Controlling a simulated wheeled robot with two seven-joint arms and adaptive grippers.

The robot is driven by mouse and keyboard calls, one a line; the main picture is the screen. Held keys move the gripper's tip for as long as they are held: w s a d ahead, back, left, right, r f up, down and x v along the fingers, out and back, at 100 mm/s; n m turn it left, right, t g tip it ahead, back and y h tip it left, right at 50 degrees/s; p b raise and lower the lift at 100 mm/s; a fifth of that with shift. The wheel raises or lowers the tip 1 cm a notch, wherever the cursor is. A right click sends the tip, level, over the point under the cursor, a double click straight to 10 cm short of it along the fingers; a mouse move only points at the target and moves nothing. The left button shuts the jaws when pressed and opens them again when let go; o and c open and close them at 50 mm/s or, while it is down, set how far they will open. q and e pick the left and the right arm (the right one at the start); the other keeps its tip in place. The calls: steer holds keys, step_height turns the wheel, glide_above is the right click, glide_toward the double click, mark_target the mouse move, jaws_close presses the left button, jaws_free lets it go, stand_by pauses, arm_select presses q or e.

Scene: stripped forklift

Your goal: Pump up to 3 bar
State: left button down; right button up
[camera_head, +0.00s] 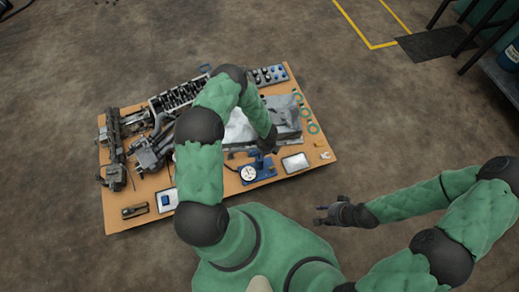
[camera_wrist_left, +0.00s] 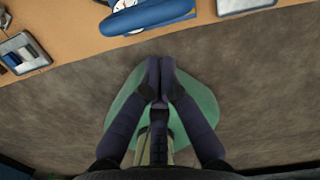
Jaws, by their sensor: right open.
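The blue pump (camera_head: 263,168) with its round white gauge (camera_head: 248,173) sits near the front edge of the tan board. The gauge reading is too small to tell. In the left wrist view the blue pump (camera_wrist_left: 150,16) is at the top, with the gauge (camera_wrist_left: 124,3) partly cut off. My left gripper (camera_head: 268,146) is just above and behind the pump in the head view. In the left wrist view its fingertips (camera_wrist_left: 160,63) are together with nothing between them, apart from the pump. My right gripper (camera_head: 319,214) is open and empty over the floor, right of the board's front edge.
The tan board (camera_head: 290,190) also carries an engine part (camera_head: 180,97), dark metal assemblies (camera_head: 115,150), a grey sheet (camera_head: 284,120), green rings (camera_head: 308,115) and a light tray (camera_head: 295,162). A bench stands at the far right.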

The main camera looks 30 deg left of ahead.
arm_select(q)
step_height(320, 180, up, 7)
steer(key=shift+s+d, duration=0.2)
steer(key=shift+d, duration=0.15)
stand_by(0.6)
